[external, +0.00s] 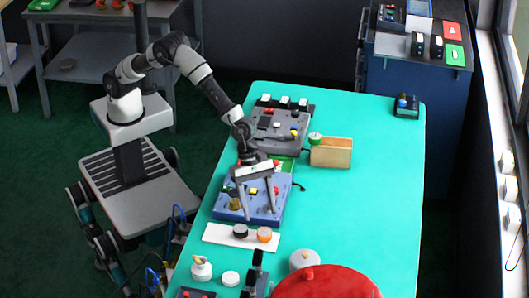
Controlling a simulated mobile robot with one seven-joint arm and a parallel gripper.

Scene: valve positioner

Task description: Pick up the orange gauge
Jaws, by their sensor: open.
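The orange gauge (264,235) is a small round piece with an orange face. It sits at the right end of a white strip (215,233) on the turquoise table, beside a dark round gauge (240,231). My gripper (259,217) is open, its two fingers pointing down over the blue control box (228,208) just behind the strip. The gauge is in front of the fingers and apart from them in the picture. Nothing shows between the fingers except the box behind them. The exact height of the fingertips above the box is hard to tell.
A grey control box (275,142) and a tan block (331,153) stand farther back on the table (370,200). White round parts (230,279) and a large red round object (327,284) lie at the front. The table's right side is mostly clear.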

